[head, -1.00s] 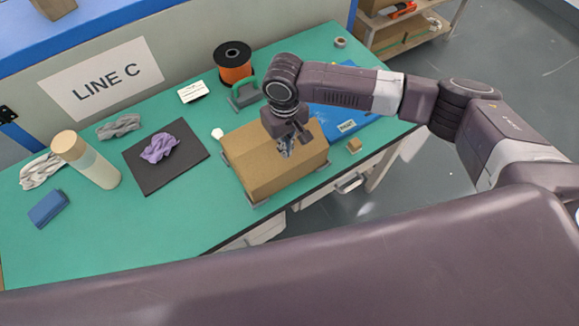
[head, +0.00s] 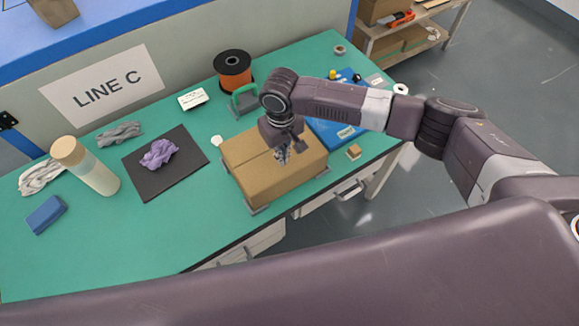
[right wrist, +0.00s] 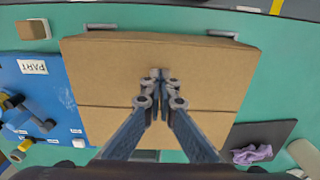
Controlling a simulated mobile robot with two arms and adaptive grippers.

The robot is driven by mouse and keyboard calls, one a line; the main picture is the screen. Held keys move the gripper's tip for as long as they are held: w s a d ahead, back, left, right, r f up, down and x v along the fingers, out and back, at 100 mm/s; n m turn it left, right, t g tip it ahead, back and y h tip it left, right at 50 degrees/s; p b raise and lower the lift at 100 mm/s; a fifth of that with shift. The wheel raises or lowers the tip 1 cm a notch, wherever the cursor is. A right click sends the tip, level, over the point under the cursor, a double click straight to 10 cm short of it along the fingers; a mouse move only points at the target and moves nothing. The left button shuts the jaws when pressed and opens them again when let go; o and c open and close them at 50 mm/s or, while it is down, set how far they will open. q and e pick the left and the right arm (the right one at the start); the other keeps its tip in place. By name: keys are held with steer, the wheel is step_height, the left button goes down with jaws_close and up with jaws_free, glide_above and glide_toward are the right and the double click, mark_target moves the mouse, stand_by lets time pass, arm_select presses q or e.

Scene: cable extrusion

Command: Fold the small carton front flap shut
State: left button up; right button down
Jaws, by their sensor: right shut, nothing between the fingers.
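The small brown carton (head: 262,178) sits near the front edge of the green table, held between grey brackets. Its top looks covered, with a seam across it between the front and rear flaps. The front flap (right wrist: 200,75) lies about flat in the right wrist view, on the bracket side of the seam. My right gripper (head: 283,156) is over the carton top, pointing down. Its fingertips (right wrist: 160,75) are shut and empty, over the front flap; they look at or very near its surface. My left gripper is not in view.
A small brown block (head: 353,151) and a blue PART mat (head: 325,132) with small items lie right of the carton. A black mat (head: 140,178) with a purple cloth (head: 159,153) lies left.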

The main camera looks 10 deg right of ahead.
steer(key=r+p, duration=0.7)
steer(key=p, duration=0.1)
steer(key=shift+s+r, duration=0.1)
steer(key=shift+s, duration=0.1)
steer(key=shift+w+r, duration=0.2)
steer(key=shift+r, duration=0.6)
steer(key=shift+s, duration=0.1)
